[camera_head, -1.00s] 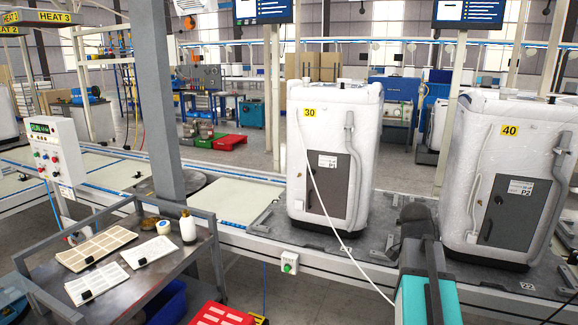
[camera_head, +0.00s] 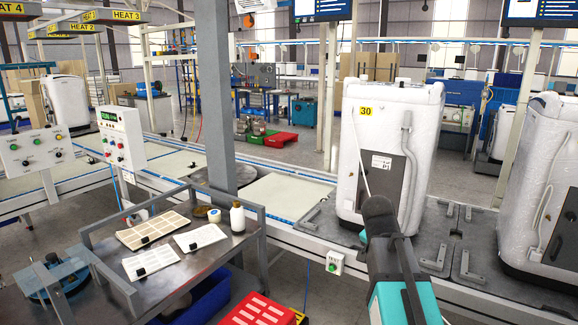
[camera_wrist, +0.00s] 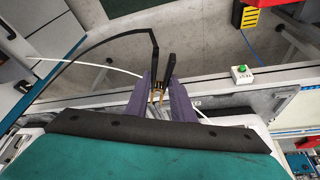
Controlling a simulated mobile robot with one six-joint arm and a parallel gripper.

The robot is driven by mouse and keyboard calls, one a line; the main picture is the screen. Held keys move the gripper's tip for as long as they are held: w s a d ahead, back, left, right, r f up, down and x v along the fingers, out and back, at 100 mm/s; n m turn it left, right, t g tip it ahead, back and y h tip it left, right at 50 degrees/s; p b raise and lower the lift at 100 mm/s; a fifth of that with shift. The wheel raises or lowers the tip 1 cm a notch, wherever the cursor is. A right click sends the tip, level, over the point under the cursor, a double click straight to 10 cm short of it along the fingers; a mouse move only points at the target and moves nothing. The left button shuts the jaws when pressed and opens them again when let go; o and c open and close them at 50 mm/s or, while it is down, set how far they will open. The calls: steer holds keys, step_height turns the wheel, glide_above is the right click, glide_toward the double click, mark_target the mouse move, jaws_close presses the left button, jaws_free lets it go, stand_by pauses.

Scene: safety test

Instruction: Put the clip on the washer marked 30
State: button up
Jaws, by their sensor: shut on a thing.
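The washer marked 30 (camera_head: 388,110) is white, wrapped in film, with a yellow label. It stands upright on a dark pallet right of centre in the head view. My arm reaches up in front of its lower part; the fingertips are hidden there. In the wrist view my gripper (camera_wrist: 163,88) has purple fingers shut on a dark clip (camera_wrist: 173,68) with brassy metal between the fingers. A thin white cable (camera_wrist: 90,65) runs in from the left toward the clip; its end is hard to make out. The clip appears apart from the washer.
A second white washer (camera_head: 545,185) stands at the right edge. A red crate (camera_head: 258,310) is at the front. A green-button box (camera_head: 335,263) hangs on the conveyor edge.

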steer(key=w+a+r+n+t+y, duration=0.1)
steer(key=w+a+n+t+y, duration=0.1)
steer(key=a+n, duration=0.9)
steer(key=shift+w+r+y, duration=0.25)
steer(key=shift+w+y, duration=0.65)
steer(key=shift+w, duration=0.15)
steer(key=shift+s+f, duration=0.1)
steer(key=s+f, duration=0.5)
steer(key=f, duration=0.1)
steer(key=shift+f, duration=0.2)
steer(key=shift+d, duration=0.15)
